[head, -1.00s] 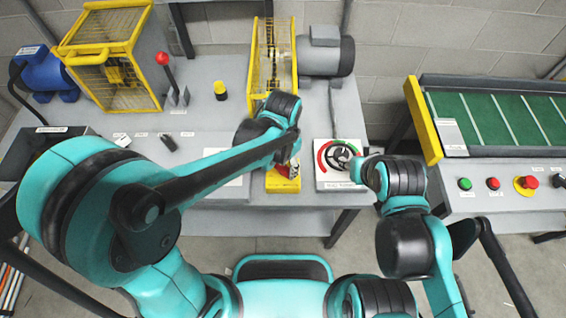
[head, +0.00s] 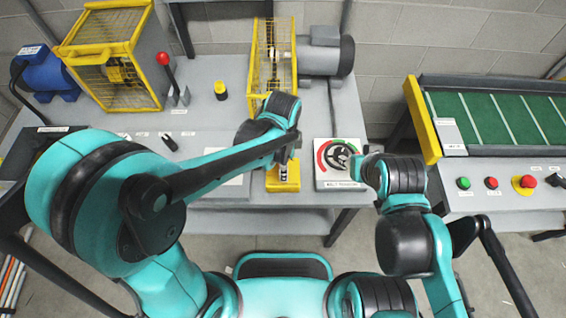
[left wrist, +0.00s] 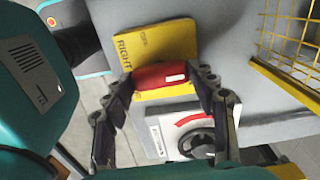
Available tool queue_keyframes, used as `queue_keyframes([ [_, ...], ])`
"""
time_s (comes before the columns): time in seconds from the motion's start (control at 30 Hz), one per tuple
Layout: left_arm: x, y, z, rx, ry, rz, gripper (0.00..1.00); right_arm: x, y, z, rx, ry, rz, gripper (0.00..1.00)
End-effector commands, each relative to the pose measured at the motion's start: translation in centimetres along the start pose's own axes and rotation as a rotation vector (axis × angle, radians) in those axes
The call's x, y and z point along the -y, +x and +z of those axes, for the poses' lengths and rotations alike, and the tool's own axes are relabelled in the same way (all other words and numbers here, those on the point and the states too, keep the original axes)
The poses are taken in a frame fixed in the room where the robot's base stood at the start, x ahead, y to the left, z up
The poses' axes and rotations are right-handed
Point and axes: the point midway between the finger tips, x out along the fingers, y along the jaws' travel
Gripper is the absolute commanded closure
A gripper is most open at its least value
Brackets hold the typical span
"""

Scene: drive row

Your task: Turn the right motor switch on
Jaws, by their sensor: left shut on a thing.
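The right motor switch has a yellow base plate (head: 283,186) at the front edge of the bench. In the left wrist view, this plate (left wrist: 138,44) carries the word RIGHT, and a red handle (left wrist: 150,77) lies across it. My left gripper (left wrist: 163,80) is shut on the red handle, one finger at each end. In the head view, my left wrist covers the handle; a dark and pale post shows above the plate. My right gripper (head: 363,163) is beside the dial panel; its fingers are too small to read.
A white panel (head: 340,183) with a black handwheel (head: 338,155) and red-green arc is just right of the switch. Behind stand a yellow cage (head: 262,70), a grey motor (head: 326,56) and a red-knobbed lever (head: 163,59). A green conveyor (head: 500,120) stands right.

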Motion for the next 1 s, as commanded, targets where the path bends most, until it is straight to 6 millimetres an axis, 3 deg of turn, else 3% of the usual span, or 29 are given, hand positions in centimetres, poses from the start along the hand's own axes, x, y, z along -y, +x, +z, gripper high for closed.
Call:
queue_keyframes([
  [0.63,-0.07,0.06,0.01,0.000,0.052,0.001,0.72,0.00,-0.01,-0.01,0.000,0.000,0.000,0.60],
  [0.67,-0.07,0.06,0.01,0.000,0.052,0.001,0.38,0.00,-0.01,-0.01,0.000,0.000,0.000,0.60],
  [0.73,-0.06,0.05,0.00,0.000,0.051,0.001,0.22,0.00,-0.01,-0.01,0.000,0.000,0.000,0.60],
  [1.0,-0.02,0.01,0.00,0.000,0.050,0.001,0.22,0.00,-0.02,-0.02,0.000,0.000,0.000,0.60],
])
